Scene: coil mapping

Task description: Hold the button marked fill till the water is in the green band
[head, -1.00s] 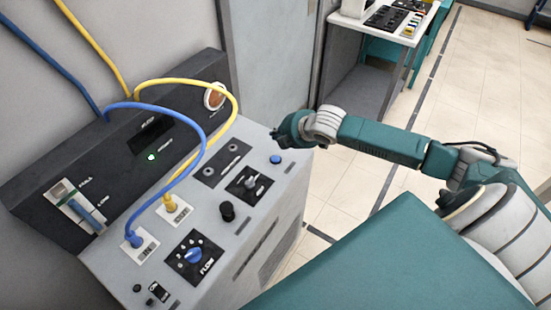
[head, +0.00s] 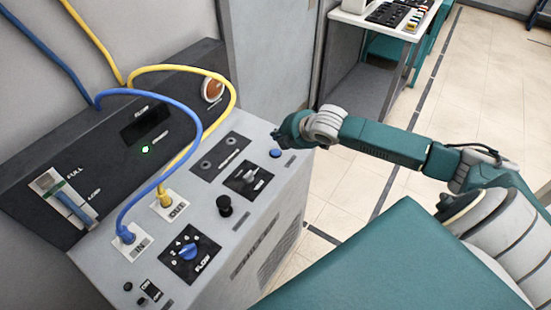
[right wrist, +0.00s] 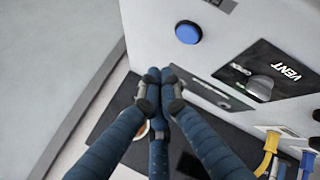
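A round blue button (head: 275,153) sits at the far right corner of the grey panel top, and also shows in the right wrist view (right wrist: 188,32). I read no label on it; no "fill" marking is legible. The water gauge (head: 66,203) is a slanted strip on the dark upright face, marked FULL and LOW. A blue column fills its lower part; a small green patch shows near its upper end, but the exact level is unclear. My right gripper (head: 287,136) is beside the blue button; in its wrist view the fingertips (right wrist: 160,77) are together and empty, apart from the button.
The panel also carries a VENT knob (head: 248,180), a black knob (head: 224,205), a FLOW dial (head: 188,250) and small switches. Blue (head: 150,190) and yellow (head: 233,95) hoses arch over it. A green light (head: 145,149) is lit. A white-topped table stands behind.

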